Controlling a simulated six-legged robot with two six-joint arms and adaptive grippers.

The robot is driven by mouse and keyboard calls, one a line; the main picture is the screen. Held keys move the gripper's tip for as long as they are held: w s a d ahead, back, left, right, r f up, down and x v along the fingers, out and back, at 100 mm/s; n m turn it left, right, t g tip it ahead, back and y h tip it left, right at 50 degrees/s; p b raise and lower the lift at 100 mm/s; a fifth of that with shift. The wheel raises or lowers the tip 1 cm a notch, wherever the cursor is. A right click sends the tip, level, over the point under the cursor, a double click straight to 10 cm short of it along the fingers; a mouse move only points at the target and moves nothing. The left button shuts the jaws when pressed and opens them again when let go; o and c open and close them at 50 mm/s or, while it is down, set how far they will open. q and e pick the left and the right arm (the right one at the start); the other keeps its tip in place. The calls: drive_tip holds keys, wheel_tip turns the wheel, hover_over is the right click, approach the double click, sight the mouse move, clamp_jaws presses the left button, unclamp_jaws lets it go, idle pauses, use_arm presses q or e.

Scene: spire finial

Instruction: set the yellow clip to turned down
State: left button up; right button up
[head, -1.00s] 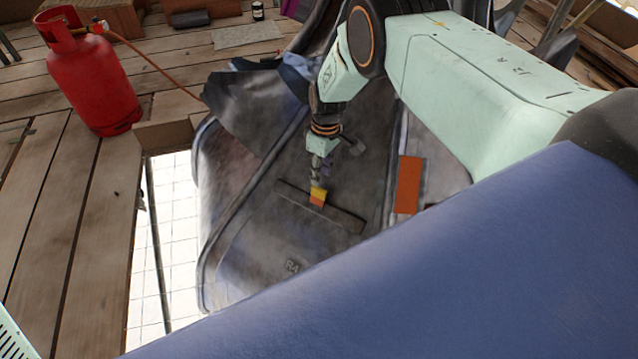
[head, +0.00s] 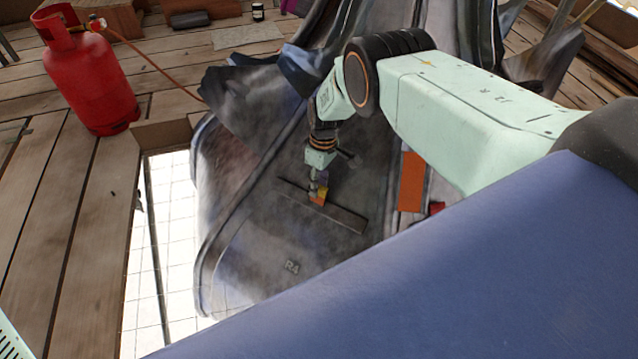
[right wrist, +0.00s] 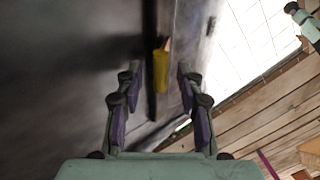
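The yellow clip (head: 322,192) sits on a long dark bar (head: 345,216) across a grey metal panel (head: 262,238) marked R4. It shows yellow with an orange part. In the right wrist view the clip (right wrist: 161,66) is yellow with an orange-brown edge at its top. My right gripper (head: 318,182) is right at the clip in the head view. In the right wrist view the right gripper (right wrist: 157,76) is open, with its purple-padded fingers apart on either side of the clip's line. A gap shows on both sides of the clip. My left gripper is not in view.
An orange strip (head: 411,182) and a small red piece (head: 437,208) lie right of the bar. A red gas cylinder (head: 88,75) with a hose stands on wooden planks at the left. A white gridded opening (head: 172,235) lies between planks and panel.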

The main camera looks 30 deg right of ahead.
clamp_jaws()
idle(0.3)
drive_tip(key=shift+d, duration=0.1)
drive_tip(key=shift+w+d+f, duration=0.1)
drive_tip(key=shift+w+d, duration=0.05)
drive_tip(key=shift+w, duration=0.05)
drive_tip(key=shift+d+g+y, duration=0.1)
drive_tip(key=shift+g+y, duration=0.2)
drive_tip(key=shift+y, duration=0.1)
idle(0.4)
unclamp_jaws()
